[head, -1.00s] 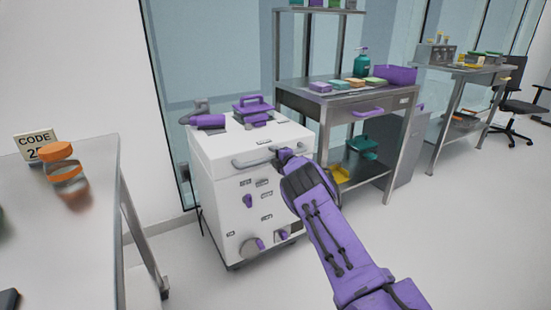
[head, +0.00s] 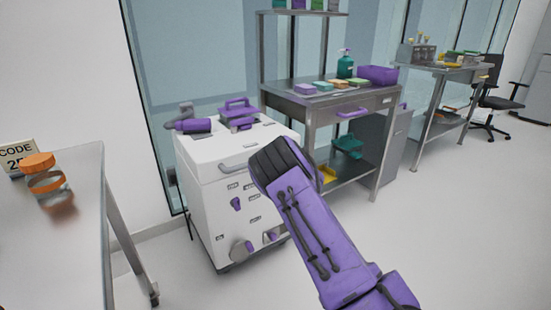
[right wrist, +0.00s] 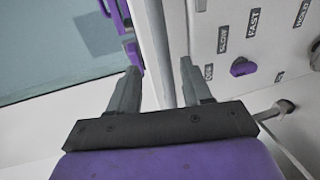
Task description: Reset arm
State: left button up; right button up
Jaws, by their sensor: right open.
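My right arm (head: 310,230), purple with a black cuff, reaches in from the bottom right in the head view, in front of the white wheeled cabinet (head: 207,195). The cuff hides the gripper there. In the right wrist view my right gripper (right wrist: 161,78) is open, with its two grey fingers apart and nothing held between them. The cabinet's labelled front (right wrist: 228,65) with a purple knob lies to the right of the fingers. My left gripper is in neither view.
A metal table (head: 85,225) with orange-lidded jars (head: 40,162) stands at the left. A steel workbench (head: 325,105) with a purple bin (head: 378,76) stands behind the cabinet. Purple tools (head: 237,110) lie on the cabinet top. The floor (head: 455,225) at the right is clear.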

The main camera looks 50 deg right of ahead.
dwell(0.5)
jog(key=s+a+f+m+g+h, duration=0.1)
jog(key=s+a+f+m+g, duration=0.3)
jog(key=s+a+f+m, duration=0.8)
jog(key=s+a+f+m+g, duration=0.4)
jog(key=s+a+f+m, duration=0.5)
jog(key=a+f, duration=0.3)
jog(key=s+a+f+g+y, duration=0.2)
jog(key=s+a+f+g, duration=0.25)
jog(key=s+a, duration=0.8)
notch_tip(320, 180, up, 13)
jog(key=s+p, duration=0.2)
jog(key=p, duration=1.1)
jog(key=shift+s+d+f+t+p, duration=0.15)
jog(key=shift+t+p, duration=0.2)
jog(key=shift+p, duration=0.05)
